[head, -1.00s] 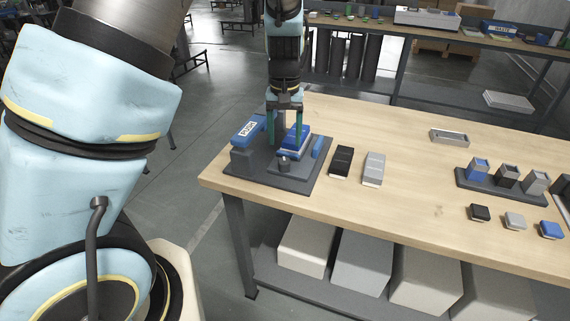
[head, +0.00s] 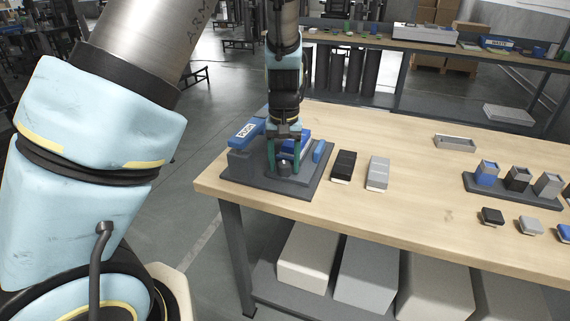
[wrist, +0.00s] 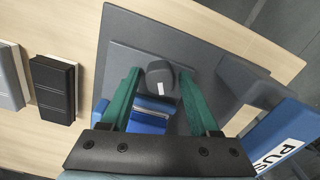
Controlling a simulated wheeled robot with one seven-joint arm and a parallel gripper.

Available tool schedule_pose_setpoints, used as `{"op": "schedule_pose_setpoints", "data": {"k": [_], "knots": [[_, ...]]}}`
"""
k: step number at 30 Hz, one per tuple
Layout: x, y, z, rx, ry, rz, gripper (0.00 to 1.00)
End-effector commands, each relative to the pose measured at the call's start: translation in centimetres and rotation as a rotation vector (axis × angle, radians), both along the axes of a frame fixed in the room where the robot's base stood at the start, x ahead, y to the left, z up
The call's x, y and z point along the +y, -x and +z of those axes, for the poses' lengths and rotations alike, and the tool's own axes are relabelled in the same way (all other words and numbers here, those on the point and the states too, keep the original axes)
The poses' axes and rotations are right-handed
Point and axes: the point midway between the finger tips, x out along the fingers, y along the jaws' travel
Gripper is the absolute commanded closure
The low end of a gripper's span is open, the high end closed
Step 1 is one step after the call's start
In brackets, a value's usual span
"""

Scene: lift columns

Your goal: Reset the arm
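My gripper (head: 284,160) points down over the dark grey fixture plate (head: 240,181) at the left end of the wooden table. Its two green fingers are apart, and the wrist view shows the open gripper (wrist: 155,92) with nothing between the fingertips. A dark grey knob (wrist: 160,74) shows between and beyond the fingers in the wrist view. A blue block (head: 299,140) on the fixture is partly hidden behind the gripper; in the wrist view the blue block (wrist: 150,116) is partly hidden by the fingers. A blue lever marked PUSH (head: 245,131) stands at the fixture's left.
A black case (head: 343,166) and a grey case (head: 377,173) lie right of the fixture. Farther right are a dark rack (head: 510,192) with several small cups, several small blocks and a grey tray (head: 455,142). The table's middle front is bare.

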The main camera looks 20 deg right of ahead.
Motion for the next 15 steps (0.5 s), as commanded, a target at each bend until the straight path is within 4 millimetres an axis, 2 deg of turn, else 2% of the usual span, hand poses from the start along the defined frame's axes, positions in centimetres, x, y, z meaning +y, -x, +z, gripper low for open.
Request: {"op": "schedule_pose_setpoints", "data": {"k": [2, 12, 15], "knots": [[0.00, -0.01, 0.01, 0.000, 0.000, 0.000, 0.48], [-0.01, -0.02, 0.01, 0.000, 0.000, 0.000, 0.86], [-0.01, -0.02, 0.02, 0.000, 0.000, 0.000, 0.89]]}}
